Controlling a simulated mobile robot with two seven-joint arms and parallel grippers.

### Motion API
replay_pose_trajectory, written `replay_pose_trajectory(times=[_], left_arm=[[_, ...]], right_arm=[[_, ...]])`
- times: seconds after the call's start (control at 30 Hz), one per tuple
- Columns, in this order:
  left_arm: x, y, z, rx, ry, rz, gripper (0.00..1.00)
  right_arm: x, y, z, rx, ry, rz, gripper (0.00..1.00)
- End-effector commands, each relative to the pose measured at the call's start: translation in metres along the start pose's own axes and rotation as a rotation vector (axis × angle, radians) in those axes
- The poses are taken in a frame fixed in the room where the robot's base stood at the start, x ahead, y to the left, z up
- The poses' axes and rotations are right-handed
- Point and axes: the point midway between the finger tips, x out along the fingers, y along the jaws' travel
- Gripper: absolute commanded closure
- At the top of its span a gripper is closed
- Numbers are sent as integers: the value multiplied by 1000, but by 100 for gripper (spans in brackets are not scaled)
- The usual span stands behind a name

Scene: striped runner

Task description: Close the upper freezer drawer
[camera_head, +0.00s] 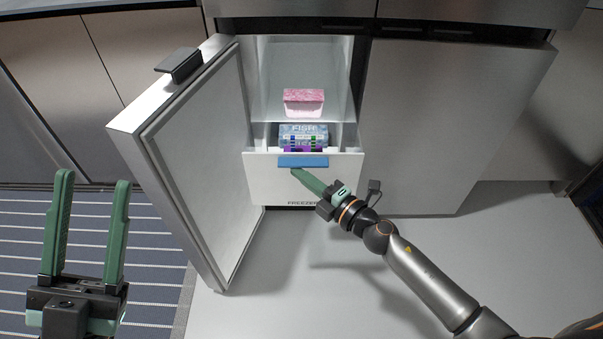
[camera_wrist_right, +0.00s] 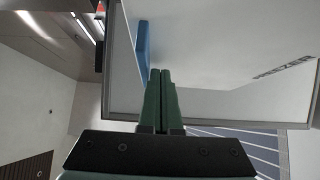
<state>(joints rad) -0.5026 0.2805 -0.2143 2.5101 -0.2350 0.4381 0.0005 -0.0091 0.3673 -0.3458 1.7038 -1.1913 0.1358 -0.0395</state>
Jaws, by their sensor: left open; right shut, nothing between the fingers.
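The freezer drawer is pulled out, with a white front (camera_head: 262,180) and a blue handle (camera_head: 303,162). A blue fish box (camera_head: 303,130) lies inside it, and a pink box (camera_head: 304,101) shows further back. My right gripper (camera_head: 297,172) is shut and empty, its fingertips at the drawer front just below the handle; contact is unclear. In the right wrist view its closed fingers (camera_wrist_right: 160,72) point at the white front (camera_wrist_right: 215,45), beside the blue handle (camera_wrist_right: 142,40). My left gripper (camera_head: 93,177) is open and empty, at the lower left, far from the drawer.
The left freezer door (camera_head: 197,165) stands open beside the drawer, between it and my left gripper. The right door (camera_head: 450,125) is closed. A striped runner (camera_head: 155,255) covers the floor at the left. The grey floor (camera_head: 265,300) before the drawer is clear apart from my right arm.

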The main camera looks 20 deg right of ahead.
Motion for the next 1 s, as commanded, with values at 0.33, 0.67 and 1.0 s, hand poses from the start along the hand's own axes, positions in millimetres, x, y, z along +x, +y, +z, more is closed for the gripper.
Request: replay_pose_trajectory(times=[0.33,0.67,1.0], left_arm=[[0,0,0,-3,-1,0,50],[-2,2,2,-4,-1,3,50],[-8,5,8,-15,-3,4,50]], right_arm=[[2,0,2,1,0,0,100],[10,0,11,0,-1,1,100],[45,0,46,-1,-3,2,100]])
